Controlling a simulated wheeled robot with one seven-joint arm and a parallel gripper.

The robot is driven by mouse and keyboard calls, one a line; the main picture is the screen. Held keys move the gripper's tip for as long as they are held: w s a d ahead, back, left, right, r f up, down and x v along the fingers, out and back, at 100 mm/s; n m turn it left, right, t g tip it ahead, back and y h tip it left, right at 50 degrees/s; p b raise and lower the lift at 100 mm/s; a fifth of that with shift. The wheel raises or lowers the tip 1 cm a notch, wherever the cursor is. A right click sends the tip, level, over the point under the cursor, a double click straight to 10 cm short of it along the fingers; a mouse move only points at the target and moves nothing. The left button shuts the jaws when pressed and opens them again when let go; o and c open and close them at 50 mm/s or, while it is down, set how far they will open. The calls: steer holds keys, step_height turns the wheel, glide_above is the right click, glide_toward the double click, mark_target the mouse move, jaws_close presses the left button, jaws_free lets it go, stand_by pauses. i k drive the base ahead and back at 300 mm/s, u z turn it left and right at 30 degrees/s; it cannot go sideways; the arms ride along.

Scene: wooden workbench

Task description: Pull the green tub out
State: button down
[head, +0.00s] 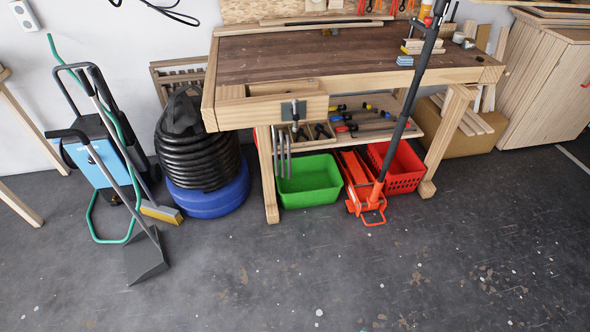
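The green tub (309,195) sits on the floor under the wooden workbench (300,62), at its left end. It is open-topped, and its front wall and inside are visible. Its back part is hidden below the bench's lower shelf. The bench's left front leg (267,178) stands just left of it. My gripper is not in view.
A red floor jack (360,190) stands close to the right of the tub, its long black handle (405,95) leaning up past the bench. A red basket (399,168) is farther right. A blue drum (209,192) stands left. The floor (330,265) in front is clear.

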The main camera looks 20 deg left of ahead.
mark_target(316, 179)
steer(key=u, duration=0.5)
steer(key=i, duration=1)
steer(key=z, duration=0.05)
